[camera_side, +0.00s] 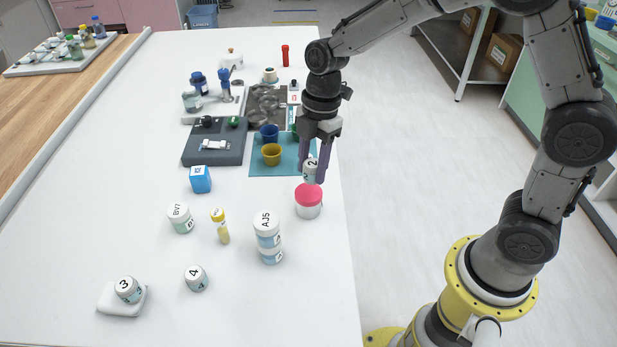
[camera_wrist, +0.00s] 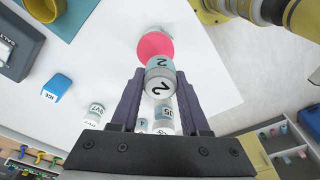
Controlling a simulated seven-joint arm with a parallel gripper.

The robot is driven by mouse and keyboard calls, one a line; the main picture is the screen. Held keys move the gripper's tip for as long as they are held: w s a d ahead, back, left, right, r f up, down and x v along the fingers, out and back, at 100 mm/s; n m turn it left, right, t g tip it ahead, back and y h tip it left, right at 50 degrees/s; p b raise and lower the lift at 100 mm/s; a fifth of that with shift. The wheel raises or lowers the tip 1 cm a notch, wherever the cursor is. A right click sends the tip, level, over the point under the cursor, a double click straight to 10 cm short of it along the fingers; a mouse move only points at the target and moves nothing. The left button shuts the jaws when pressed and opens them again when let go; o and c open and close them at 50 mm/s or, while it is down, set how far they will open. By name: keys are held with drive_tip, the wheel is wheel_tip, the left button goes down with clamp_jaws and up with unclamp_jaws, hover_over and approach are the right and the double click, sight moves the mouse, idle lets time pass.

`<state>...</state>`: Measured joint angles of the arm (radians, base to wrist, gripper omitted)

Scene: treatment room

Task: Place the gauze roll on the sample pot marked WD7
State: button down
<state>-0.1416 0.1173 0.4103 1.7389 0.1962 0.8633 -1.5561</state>
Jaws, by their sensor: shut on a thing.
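My gripper (camera_side: 314,175) is shut on a white cylinder with a pale blue band, marked 2 (camera_wrist: 159,80); it also shows between the fingers in the side view (camera_side: 310,169). I cannot tell for sure that this is the gauze roll. A white pot with a pink lid (camera_side: 308,196) stands upright just below and in front of it. In the wrist view the pink lid (camera_wrist: 154,45) is partly covered by the held cylinder. I cannot tell whether they touch. I can read WD7 on nothing; the pink-lidded pot's side marking is unclear.
A yellow cup (camera_side: 271,154) is behind. The table's right edge is close.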

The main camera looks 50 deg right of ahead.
sight(309, 180)
drive_tip(key=shift+w+f, duration=0.25)
drive_tip(key=shift+f, duration=0.05)
drive_tip(key=shift+w+a+f, duration=0.1)
drive_tip(key=shift+w+f, duration=0.1)
drive_tip(key=shift+f, duration=1.55)
drive_tip(key=shift+f, duration=0.1)
drive_tip(key=shift+c, duration=2)
unclamp_jaws()
